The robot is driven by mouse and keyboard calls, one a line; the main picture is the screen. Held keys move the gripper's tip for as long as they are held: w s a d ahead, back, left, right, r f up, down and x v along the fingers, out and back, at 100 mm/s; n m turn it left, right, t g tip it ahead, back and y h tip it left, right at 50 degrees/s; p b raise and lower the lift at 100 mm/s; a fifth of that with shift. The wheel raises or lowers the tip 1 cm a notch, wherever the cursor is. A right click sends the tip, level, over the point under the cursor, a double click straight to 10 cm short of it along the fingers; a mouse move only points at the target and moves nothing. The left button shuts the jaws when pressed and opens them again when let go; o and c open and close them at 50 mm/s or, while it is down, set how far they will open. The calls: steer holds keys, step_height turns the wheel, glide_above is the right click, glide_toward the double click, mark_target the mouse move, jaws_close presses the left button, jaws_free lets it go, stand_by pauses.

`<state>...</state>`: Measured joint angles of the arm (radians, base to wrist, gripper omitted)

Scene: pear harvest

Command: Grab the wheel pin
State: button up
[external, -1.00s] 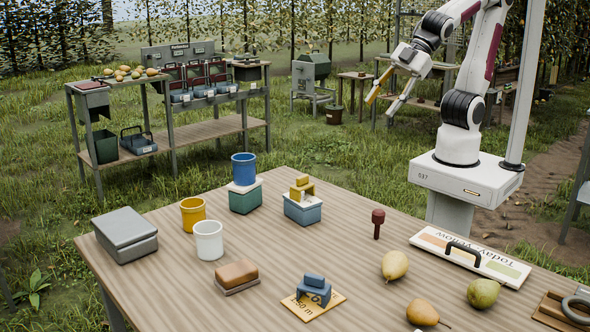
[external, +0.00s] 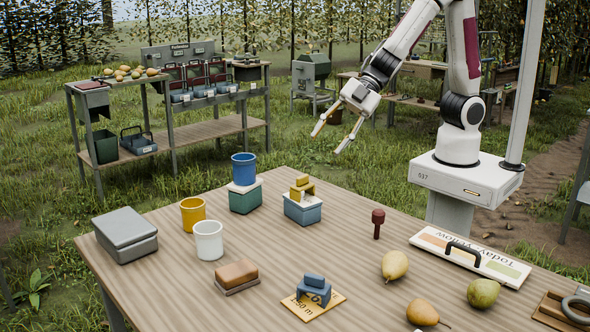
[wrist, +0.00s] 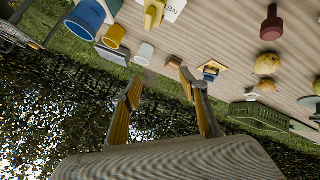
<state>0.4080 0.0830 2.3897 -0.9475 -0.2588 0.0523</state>
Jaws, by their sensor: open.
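The wheel pin is most likely the dark red peg (external: 378,223) with a wider head, standing upright on the wooden table (external: 180,285) near its back right side. It also shows in the wrist view (wrist: 271,24) at the top right. My gripper (external: 333,133) is open and empty, in the air above and behind the table's far edge, up and to the left of the peg. In the wrist view its two yellow-padded fingers (wrist: 160,95) are spread apart with nothing between them.
Right of the peg lie a sign board (external: 425,238), a yellow pear (external: 395,265) and a green pear (external: 483,293). Left of it stand a blue box (external: 303,212) with yellow blocks, a white cup (external: 208,240) and a yellow cup (external: 193,213). The table around the peg is clear.

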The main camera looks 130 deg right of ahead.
step_height(320, 180, down, 6)
steer(key=w+a+n+y, duration=0.1)
steer(key=a+n+y, duration=0.1)
steer(key=y, duration=0.1)
steer(key=n+g+y, duration=0.1)
steer(key=n+y, duration=0.1)
steer(key=y, duration=0.7)
glide_toward(377, 209)
steer(key=x, duration=0.3)
steer(key=shift+a+f+g, duration=0.15)
steer(key=shift+f+g, duration=0.1)
steer(key=shift+g, duration=0.05)
steer(key=shift+w+a, duration=0.1)
steer(key=shift+x, duration=1.2)
steer(key=shift+x, duration=2.6)
